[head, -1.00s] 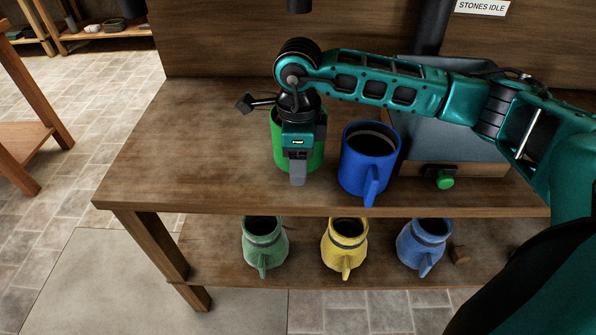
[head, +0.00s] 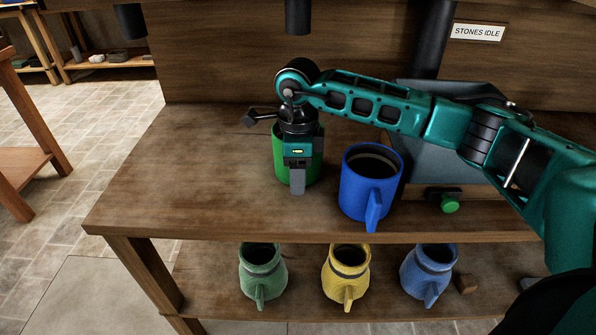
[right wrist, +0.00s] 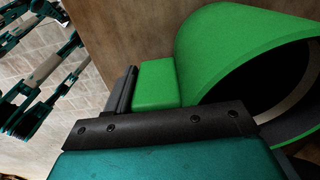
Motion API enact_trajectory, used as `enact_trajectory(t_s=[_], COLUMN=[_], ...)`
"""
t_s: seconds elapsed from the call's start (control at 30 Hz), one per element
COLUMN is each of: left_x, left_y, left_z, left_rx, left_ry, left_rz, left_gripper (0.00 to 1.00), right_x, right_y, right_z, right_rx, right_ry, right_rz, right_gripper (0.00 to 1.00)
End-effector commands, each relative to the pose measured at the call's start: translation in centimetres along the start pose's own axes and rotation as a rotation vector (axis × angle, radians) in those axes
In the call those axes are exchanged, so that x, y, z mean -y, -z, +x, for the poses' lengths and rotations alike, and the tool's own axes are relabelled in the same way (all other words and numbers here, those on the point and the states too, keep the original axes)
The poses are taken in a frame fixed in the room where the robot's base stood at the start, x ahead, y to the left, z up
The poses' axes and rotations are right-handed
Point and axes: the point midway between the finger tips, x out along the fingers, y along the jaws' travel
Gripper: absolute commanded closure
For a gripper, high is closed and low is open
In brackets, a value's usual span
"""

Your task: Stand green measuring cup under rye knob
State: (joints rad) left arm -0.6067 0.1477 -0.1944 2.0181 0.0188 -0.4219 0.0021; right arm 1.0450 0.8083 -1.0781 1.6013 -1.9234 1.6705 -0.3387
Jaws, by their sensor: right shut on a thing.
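The green measuring cup (head: 282,163) is on or just above the wooden bench top, left of a blue cup; I cannot tell whether its base touches. My right gripper (head: 297,182) is in front of it, shut on its handle. In the right wrist view, the green cup (right wrist: 220,50) shows its open rim, and its block-like handle (right wrist: 155,85) lies between the dark fingers (right wrist: 125,105). A round green knob (head: 450,203) is on the grey machine at the right. No rye label is readable. My left gripper is not visible.
A blue cup (head: 369,190) stands close right of the green one. A dark pipe (head: 298,15) hangs above the bench. Green (head: 262,272), yellow (head: 346,275) and blue (head: 428,272) jugs stand on the lower shelf. The bench's left part is clear. A sign (head: 478,32) reads STONES IDLE.

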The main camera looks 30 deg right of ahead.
Motion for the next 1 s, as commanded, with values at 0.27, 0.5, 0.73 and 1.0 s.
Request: enact_trajectory(t_s=[0.27,0.5,0.73,1.0], left_x=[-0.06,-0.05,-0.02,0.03], left_y=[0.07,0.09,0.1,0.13], left_z=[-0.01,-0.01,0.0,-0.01], left_rx=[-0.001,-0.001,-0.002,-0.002], left_ry=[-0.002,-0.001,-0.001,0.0], left_rz=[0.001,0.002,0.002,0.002], left_gripper=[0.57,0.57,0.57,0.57], right_x=[0.01,0.01,0.0,0.01], right_y=[0.02,0.02,0.03,0.02], right_z=[-0.02,-0.02,-0.01,-0.31], right_rx=[0.0,0.0,0.0,0.0], right_ry=[0.0,0.0,0.0,0.0], right_rz=[0.001,0.001,0.001,0.001], right_gripper=[1.0,0.38,0.17,0.17])
